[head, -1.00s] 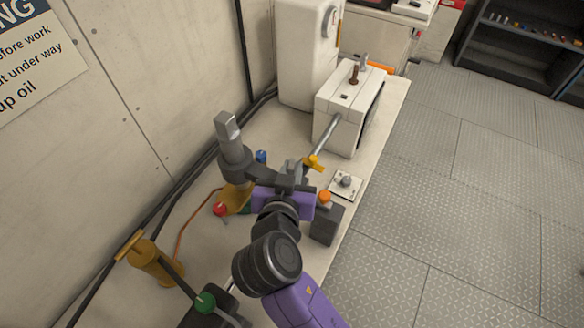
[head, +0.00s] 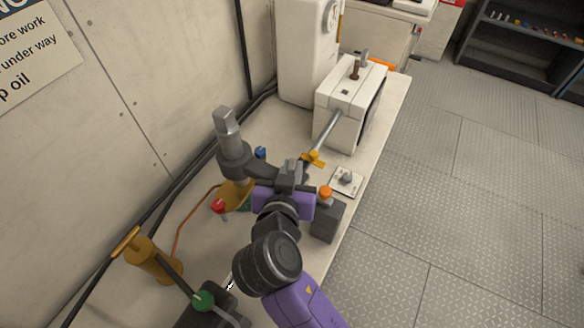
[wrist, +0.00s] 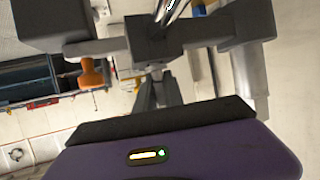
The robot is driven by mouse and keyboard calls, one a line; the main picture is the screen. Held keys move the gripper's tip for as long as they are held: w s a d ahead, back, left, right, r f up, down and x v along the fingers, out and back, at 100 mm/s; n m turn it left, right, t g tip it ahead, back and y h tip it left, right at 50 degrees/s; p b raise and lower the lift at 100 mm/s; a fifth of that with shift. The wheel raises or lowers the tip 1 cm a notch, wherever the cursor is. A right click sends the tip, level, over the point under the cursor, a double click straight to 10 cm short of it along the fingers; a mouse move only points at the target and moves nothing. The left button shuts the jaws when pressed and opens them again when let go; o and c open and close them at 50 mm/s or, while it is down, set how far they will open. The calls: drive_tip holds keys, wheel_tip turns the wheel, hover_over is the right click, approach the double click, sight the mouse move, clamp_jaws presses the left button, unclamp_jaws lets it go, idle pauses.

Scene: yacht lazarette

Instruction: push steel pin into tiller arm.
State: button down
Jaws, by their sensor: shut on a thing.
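The tiller arm (head: 262,172) is a dark grey lever reaching right from a grey post with a square head (head: 229,140). Its dark end block (wrist: 150,40) shows ahead of the fingers in the wrist view. My gripper (head: 290,178), with a purple body, is at the end of the tiller arm. In the wrist view my gripper (wrist: 157,92) has its fingers close together at the block, shut on the steel pin. The pin is almost wholly hidden, so I cannot tell how deep it sits.
A steel rod (head: 328,132) with a yellow end (head: 313,158) runs from a white box (head: 352,100) towards the tiller arm. A dark block with an orange knob (head: 325,192) stands close right. A yellow cylinder (head: 150,260) is at left. The floor (head: 470,200) at right is clear.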

drive_tip(key=c, duration=1.4)
unclamp_jaws()
drive_tip(key=shift+o, duration=0.2)
drive_tip(key=b+v, duration=0.1)
drive_tip(key=v, duration=0.6)
drive_tip(key=shift+s, duration=0.35)
drive_tip(key=shift+a+r, duration=0.1)
drive_tip(key=shift+r, duration=0.05)
